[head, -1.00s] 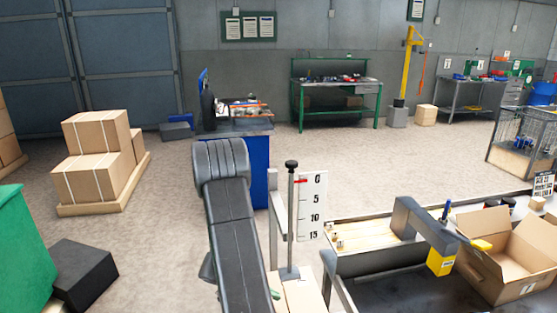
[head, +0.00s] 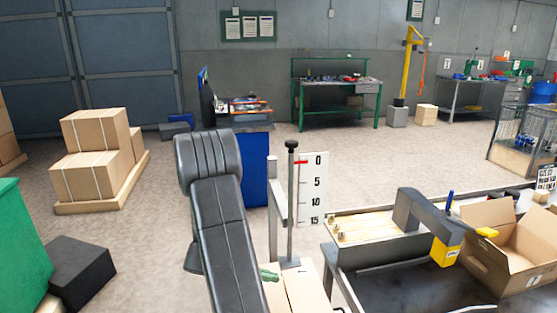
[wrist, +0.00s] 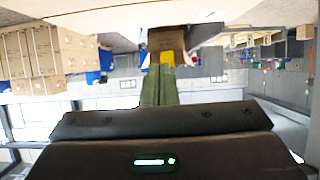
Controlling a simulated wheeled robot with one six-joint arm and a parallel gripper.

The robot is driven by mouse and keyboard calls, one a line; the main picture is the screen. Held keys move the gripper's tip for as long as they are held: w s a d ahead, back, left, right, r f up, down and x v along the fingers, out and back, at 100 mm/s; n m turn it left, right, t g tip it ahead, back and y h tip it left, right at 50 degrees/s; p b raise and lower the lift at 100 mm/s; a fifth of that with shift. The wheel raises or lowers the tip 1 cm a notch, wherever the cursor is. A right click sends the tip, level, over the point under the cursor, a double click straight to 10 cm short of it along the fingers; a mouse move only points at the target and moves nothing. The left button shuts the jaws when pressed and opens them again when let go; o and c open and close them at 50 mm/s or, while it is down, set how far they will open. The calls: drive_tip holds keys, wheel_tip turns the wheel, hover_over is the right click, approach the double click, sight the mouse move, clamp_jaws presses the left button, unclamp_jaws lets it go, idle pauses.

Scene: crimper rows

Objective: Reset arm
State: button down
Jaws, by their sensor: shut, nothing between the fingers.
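My gripper (wrist: 160,74) shows in the wrist view as two olive-green fingers held together, shut and empty. They extend past the dark wrist housing at the bottom of that view. In the head view my dark, ribbed arm link rises from the bottom centre. A small green piece (head: 269,275) shows at its right edge, low in the picture; I cannot tell for certain that it is my fingertips. The rest of the gripper is hidden in the head view.
A post with a depth scale (head: 312,189) stands close to the right of my arm. Right of it is a bench with a grey and yellow fixture (head: 446,250) and an open carton (head: 515,262). Stacked cartons (head: 88,178) stand left.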

drive_tip(key=v, duration=0.9)
drive_tip(key=shift+a, duration=0.35)
drive_tip(key=shift+s+d, duration=0.1)
